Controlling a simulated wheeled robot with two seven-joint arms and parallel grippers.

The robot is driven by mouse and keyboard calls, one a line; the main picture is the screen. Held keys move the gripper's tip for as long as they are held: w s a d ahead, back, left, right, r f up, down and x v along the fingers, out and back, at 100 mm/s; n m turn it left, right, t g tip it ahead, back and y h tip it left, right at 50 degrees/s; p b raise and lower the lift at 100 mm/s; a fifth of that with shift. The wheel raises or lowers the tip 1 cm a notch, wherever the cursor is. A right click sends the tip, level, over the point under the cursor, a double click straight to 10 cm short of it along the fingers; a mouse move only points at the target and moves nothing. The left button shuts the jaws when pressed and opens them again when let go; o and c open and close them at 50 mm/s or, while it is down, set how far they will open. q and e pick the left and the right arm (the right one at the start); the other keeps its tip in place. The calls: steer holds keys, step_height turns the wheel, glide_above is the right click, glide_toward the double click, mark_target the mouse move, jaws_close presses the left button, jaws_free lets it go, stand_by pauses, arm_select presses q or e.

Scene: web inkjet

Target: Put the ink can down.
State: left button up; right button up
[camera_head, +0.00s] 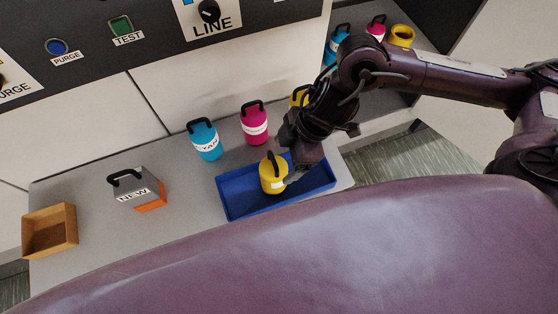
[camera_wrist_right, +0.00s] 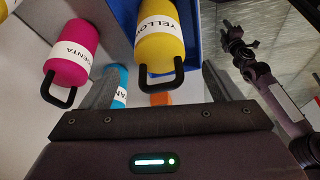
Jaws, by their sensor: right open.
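The yellow ink can (camera_head: 273,175), with a black loop handle and a white label, stands in the blue tray (camera_head: 238,209) on the counter. In the right wrist view, the yellow can (camera_wrist_right: 160,45) has its handle pointing toward my right gripper (camera_wrist_right: 160,88). The fingers are spread apart on either side of the handle, with gaps, not clamping it. In the head view, my right gripper (camera_head: 294,166) is just right of the can's top, partly hidden by its own wrist. My left gripper (camera_wrist_right: 236,36) seems to show at the right of the wrist view, too small to read.
A cyan can (camera_head: 206,143) and a magenta can (camera_head: 255,126) stand behind the tray; another yellow can is partly hidden by my arm. A grey-orange "NEW" box (camera_head: 138,190) and an open wooden box (camera_head: 50,232) are left. The counter between box and tray is clear.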

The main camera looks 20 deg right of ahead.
steer(key=v, duration=0.6)
steer(key=shift+r, duration=0.3)
steer(key=shift+d, duration=0.15)
